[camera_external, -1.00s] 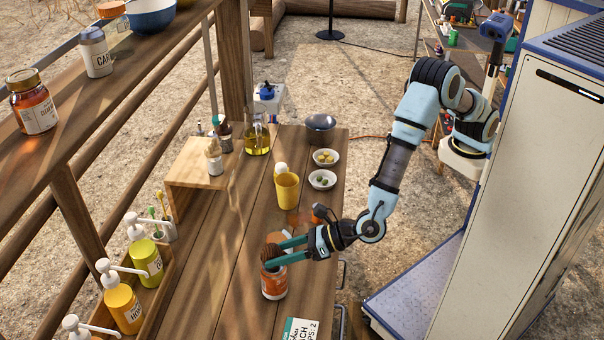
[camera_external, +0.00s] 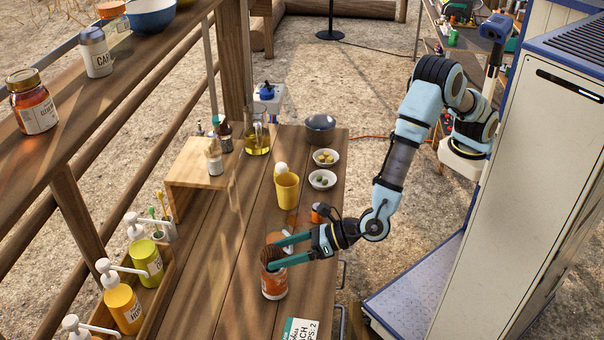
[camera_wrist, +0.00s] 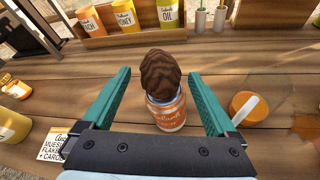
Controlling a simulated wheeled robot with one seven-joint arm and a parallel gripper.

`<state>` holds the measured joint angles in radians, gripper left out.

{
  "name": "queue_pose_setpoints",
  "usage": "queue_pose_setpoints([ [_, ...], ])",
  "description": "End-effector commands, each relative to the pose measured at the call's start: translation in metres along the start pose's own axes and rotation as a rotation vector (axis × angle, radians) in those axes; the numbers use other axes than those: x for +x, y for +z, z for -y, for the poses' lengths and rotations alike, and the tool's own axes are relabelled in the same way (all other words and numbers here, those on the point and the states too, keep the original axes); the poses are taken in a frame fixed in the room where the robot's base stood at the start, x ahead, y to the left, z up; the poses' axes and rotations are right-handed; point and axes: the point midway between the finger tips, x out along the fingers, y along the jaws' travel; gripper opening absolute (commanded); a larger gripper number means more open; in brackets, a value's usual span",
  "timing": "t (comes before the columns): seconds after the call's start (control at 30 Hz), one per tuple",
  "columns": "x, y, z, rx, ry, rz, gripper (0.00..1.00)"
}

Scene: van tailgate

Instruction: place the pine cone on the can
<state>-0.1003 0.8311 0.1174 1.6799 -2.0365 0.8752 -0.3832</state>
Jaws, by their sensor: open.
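The brown pine cone (camera_wrist: 161,74) sits on top of the orange-labelled can (camera_wrist: 168,112) in the wrist view, upright and resting on its lid area. In the outside view the pine cone (camera_external: 271,254) is on the can (camera_external: 274,284) near the table's front part. My gripper (camera_external: 277,251) is open, its two teal fingers on either side of the pine cone. In the wrist view my gripper (camera_wrist: 160,88) shows clear gaps between both fingers and the cone. The can's top is hidden by the cone.
A yellow cup (camera_external: 287,190) and two small bowls (camera_external: 322,180) stand farther back on the table. A wooden rack of pump bottles (camera_external: 150,262) is at left. An orange-topped item (camera_wrist: 246,105) lies right of my fingers in the wrist view.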

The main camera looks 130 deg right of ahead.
Motion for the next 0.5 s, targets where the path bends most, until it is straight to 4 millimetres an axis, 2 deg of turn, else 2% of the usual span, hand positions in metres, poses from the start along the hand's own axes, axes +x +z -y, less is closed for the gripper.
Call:
queue_pose_setpoints([
  [0.3, -0.068, -0.004, -0.001, 0.000, 0.005, 0.001, 0.93],
  [0.5, -0.099, -0.002, 0.000, 0.000, 0.002, 0.000, 0.93],
])
